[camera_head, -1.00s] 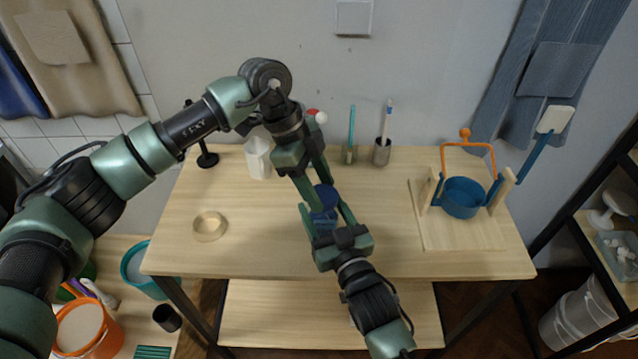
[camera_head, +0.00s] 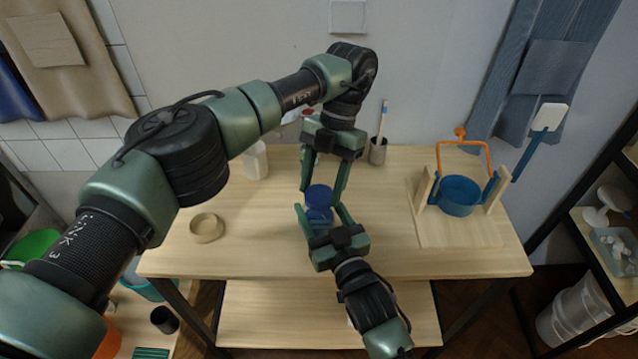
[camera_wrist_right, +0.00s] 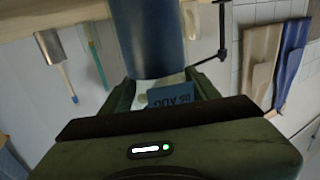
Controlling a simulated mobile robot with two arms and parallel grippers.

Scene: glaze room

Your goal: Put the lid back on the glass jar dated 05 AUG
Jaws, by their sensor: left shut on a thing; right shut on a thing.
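My right gripper (camera_head: 322,216) is shut on the glass jar (camera_head: 320,216), which looks blue and stands near the middle of the table. In the right wrist view, which is upside down, the jar's blue body (camera_wrist_right: 145,45) and its label reading "05 AUG" (camera_wrist_right: 170,102) show between the fingers. My left gripper (camera_head: 323,193) comes down from above, shut on a blue round thing that looks like the lid (camera_head: 318,193), just over the jar. I cannot tell whether lid and jar touch; the fingers hide part of both.
A pale ring (camera_head: 207,228) lies left on the table (camera_head: 400,255). A white bottle (camera_head: 256,160) and a metal cup with a brush (camera_head: 378,152) stand at the back. A blue pot (camera_head: 460,195) in a wooden stand is at the right. The front of the table is clear.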

